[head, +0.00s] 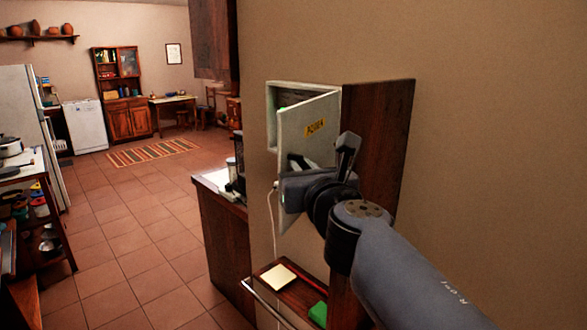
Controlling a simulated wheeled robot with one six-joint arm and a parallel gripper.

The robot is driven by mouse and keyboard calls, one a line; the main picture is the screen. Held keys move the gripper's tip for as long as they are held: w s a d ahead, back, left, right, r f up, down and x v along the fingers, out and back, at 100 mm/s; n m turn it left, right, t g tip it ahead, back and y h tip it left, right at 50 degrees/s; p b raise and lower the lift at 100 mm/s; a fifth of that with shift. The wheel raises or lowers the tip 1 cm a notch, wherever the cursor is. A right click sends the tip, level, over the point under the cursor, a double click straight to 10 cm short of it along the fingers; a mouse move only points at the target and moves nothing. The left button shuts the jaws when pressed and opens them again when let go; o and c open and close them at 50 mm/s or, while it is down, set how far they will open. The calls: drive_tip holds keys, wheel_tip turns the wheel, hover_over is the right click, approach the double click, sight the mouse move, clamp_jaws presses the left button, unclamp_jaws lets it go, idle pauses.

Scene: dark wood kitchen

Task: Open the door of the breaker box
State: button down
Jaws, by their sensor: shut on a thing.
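The breaker box (272,112) is a pale grey box on the beige wall, against a dark wood panel. Its door (300,128) carries a yellow label with dark lettering. The door stands partly open, its left edge swung out from the box and its right side against the frame. The gripper hides most of the handle and the grip itself.
A small wooden shelf (298,292) with a metal rail, a pale yellow pad (279,278) and a green object (318,313) is below the box. A counter (222,230) stands left of the wall. The tiled floor (140,235) further left is largely open.

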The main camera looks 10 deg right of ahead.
drive_tip(key=shift+d+r, duration=0.3)
drive_tip(key=shift+d, duration=0.05)
drive_tip(key=c, duration=1.9)
unclamp_jaws()
drive_tip(key=o, duration=0.4)
drive_tip(key=shift+w+d+f, duration=0.1)
drive_tip(key=shift+w+d, duration=0.05)
drive_tip(key=shift+w, duration=0.15)
